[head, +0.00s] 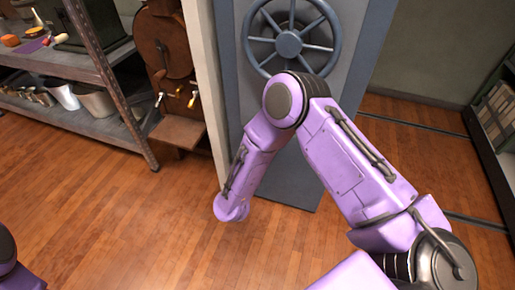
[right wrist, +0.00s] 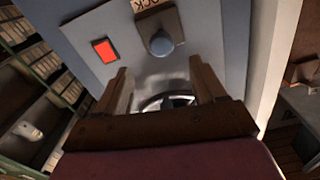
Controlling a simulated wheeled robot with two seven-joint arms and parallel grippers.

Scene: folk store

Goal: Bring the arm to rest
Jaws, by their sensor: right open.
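My right arm (head: 345,165) is raised and bent in the head view, with its elbow in front of a grey-blue vault door (head: 360,50). Its far link slants down and left to a rounded end. The right gripper does not show there. In the right wrist view, my right gripper (right wrist: 163,85) has its two brown fingers apart, with nothing held between them. Beyond them is a grey panel with a red button (right wrist: 104,50) and a round blue-grey knob (right wrist: 161,43). Only a small purple piece of my left arm (head: 15,270) shows; its gripper is out of view.
A spoked handwheel (head: 289,43) is on the door behind my elbow. A metal shelf (head: 70,62) with pots stands at the left, beside a brown wooden machine (head: 163,45). Another shelf unit (head: 497,105) is at the right edge. The wooden floor (head: 130,220) in front is clear.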

